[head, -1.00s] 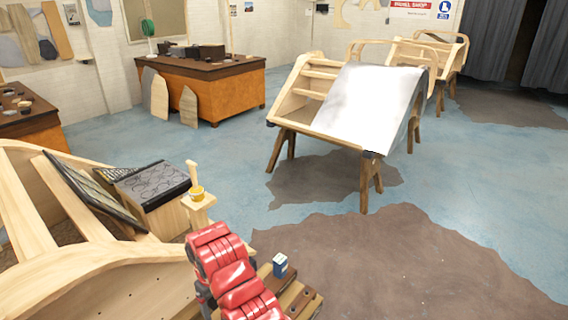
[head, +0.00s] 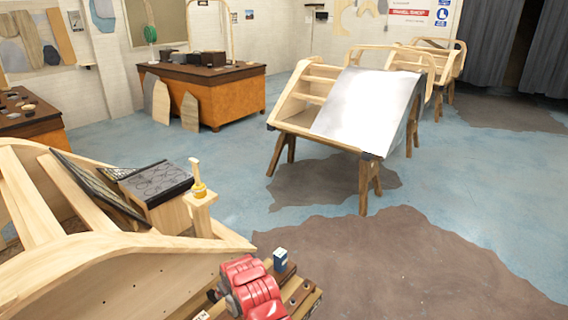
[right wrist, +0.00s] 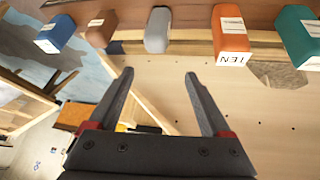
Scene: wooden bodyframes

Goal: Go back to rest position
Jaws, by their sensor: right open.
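My right gripper (right wrist: 158,80) shows in the right wrist view. Its two dark fingers are spread apart with nothing between them. Beyond the fingers is a pale wooden panel (right wrist: 245,95) with small holes. A row of small blocks lies along the top of that view, apart from the fingers: blue (right wrist: 55,33), brown (right wrist: 101,27), grey (right wrist: 158,30), orange-brown (right wrist: 231,33) and teal (right wrist: 300,37). In the head view a red arm part of mine shows at the bottom, but no gripper can be made out. My left gripper is in neither view.
A wooden bodyframe (head: 150,265) stands close at the lower left, with a yellow pot (head: 199,190) on its post. A small blue box (head: 280,259) sits on a wooden ledge beside my red arm part. Another bodyframe (head: 285,112) carries a metal sheet (head: 362,105). Floor at right is clear.

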